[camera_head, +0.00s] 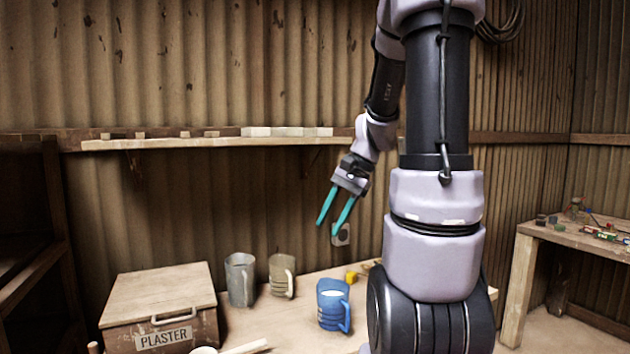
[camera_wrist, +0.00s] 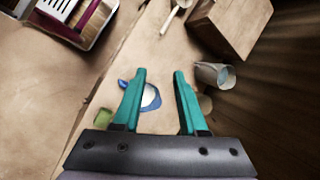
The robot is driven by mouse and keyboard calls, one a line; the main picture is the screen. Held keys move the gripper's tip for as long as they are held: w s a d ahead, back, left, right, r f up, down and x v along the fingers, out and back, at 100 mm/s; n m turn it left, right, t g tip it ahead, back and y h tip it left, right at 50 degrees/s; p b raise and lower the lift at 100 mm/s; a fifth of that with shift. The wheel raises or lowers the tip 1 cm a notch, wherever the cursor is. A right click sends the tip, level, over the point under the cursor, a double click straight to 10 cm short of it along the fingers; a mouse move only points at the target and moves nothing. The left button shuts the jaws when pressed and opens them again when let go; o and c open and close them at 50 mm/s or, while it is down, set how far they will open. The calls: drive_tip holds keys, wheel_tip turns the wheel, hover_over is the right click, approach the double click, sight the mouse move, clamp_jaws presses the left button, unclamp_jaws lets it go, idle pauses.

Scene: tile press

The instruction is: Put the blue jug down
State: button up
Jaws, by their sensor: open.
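The blue jug (camera_head: 331,310) stands upright on the workbench, with its handle towards the right and something white inside its top. In the wrist view the jug (camera_wrist: 126,85) is partly hidden behind one finger, and its white inside (camera_wrist: 150,97) shows between the fingers. My gripper (camera_head: 331,230) is open and empty, with teal fingers pointing down. It is well above the jug and apart from it. The gripper (camera_wrist: 161,72) also shows at the bottom of the wrist view.
A grey jug (camera_head: 240,280) and a beige jug (camera_head: 281,276) stand behind the blue jug. A wooden box labelled PLASTER (camera_head: 160,300) is at the left. A wall shelf (camera_head: 220,142) runs behind my arm. A side table (camera_head: 560,232) with small items is at the right.

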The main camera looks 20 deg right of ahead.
drive_tip(key=s+a+r+n+t+h, duration=0.3)
drive_tip(key=s+a+r+n+t, duration=0.2)
drive_tip(key=r, duration=0.6)
drive_tip(key=shift+s+a+r+n+t, duration=0.25)
drive_tip(key=shift+s+a+n, duration=0.85)
drive_tip(key=shift+s+a, duration=0.85)
drive_tip(key=shift+s+d, duration=0.2)
drive_tip(key=shift+d, duration=0.05)
